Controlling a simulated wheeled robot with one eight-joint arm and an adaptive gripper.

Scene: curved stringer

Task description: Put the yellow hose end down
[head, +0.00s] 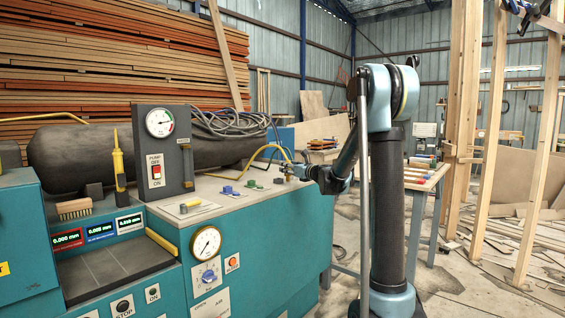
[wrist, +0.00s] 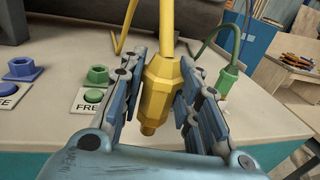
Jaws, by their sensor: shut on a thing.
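The yellow hose end (wrist: 160,88) is a faceted yellow connector with a narrower tip pointing down. My gripper (wrist: 161,84) is shut on it, with a finger on each side, above the bench top in the wrist view. The yellow hose (head: 268,147) arcs over to my gripper (head: 291,171) in the head view, near the bench's right end. The hose end is too small to make out there.
A green hose (wrist: 228,72) stands close to the right finger in the wrist view. Pale bench top between the fittings is clear.

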